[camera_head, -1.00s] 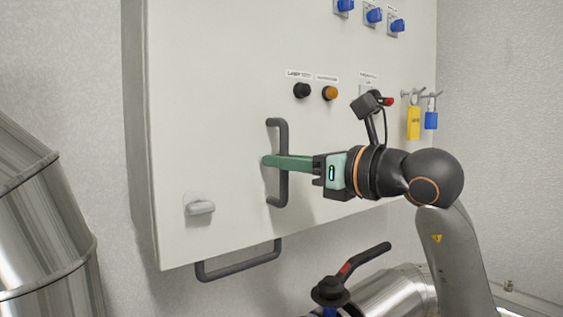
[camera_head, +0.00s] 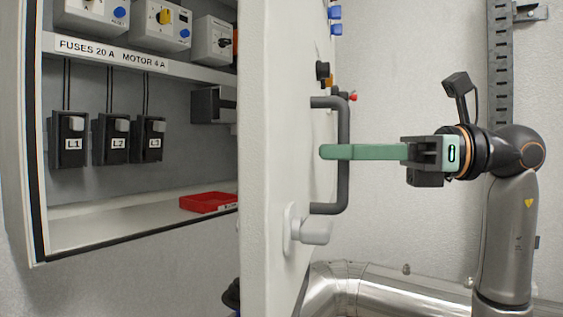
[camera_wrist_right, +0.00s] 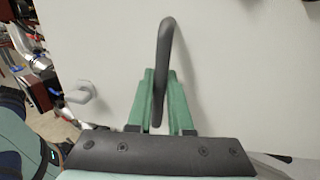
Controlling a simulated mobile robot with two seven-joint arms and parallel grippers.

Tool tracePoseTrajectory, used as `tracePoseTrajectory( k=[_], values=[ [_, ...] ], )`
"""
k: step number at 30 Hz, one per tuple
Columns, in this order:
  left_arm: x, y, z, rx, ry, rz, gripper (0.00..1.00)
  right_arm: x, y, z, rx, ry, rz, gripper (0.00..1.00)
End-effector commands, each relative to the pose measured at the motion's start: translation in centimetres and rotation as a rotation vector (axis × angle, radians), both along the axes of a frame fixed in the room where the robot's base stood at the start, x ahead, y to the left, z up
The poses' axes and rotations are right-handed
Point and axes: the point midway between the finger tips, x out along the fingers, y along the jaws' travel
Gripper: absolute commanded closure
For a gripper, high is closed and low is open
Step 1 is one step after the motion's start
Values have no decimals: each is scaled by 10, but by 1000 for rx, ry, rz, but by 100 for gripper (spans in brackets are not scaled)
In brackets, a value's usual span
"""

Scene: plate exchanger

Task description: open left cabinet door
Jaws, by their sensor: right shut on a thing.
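The cabinet door (camera_head: 272,130) stands swung open, seen nearly edge-on in the head view. Its dark bar handle (camera_head: 343,185) is on the outer face, and the handle also shows in the right wrist view (camera_wrist_right: 165,50). My right gripper (camera_head: 325,152) has its green fingers on either side of the handle bar and is shut on it. In the wrist view the fingers (camera_wrist_right: 162,100) flank the lower part of the bar. A pale latch knob (camera_head: 312,230) sits on the door below the handle. My left gripper is not in view.
The open cabinet (camera_head: 30,150) shows black fuse units (camera_head: 112,138), blocks with knobs (camera_head: 160,25) and a red tray (camera_head: 208,202). A silver pipe (camera_head: 370,290) runs below the door. A slotted metal rail (camera_head: 499,70) is on the right wall.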

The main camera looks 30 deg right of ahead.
Motion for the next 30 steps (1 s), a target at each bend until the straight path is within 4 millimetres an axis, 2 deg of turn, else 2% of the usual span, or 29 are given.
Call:
tracePoseTrajectory(
  k=[1, 5, 16, 17, 24, 30],
  values=[
    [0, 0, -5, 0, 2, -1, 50, -6, -13, 0, 10, -2, -15, 100],
    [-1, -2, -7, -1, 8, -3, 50, -20, -27, 1, 10, -4, -11, 100],
    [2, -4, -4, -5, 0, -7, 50, -26, -30, 2, 8, -6, -4, 100],
    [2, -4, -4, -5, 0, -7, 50, -26, -30, 2, 8, -6, -4, 80],
    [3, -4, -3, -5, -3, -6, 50, -26, -29, 2, 5, -5, -2, 53],
    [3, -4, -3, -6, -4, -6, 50, -27, -28, 1, 4, -5, -1, 52]
  ],
)
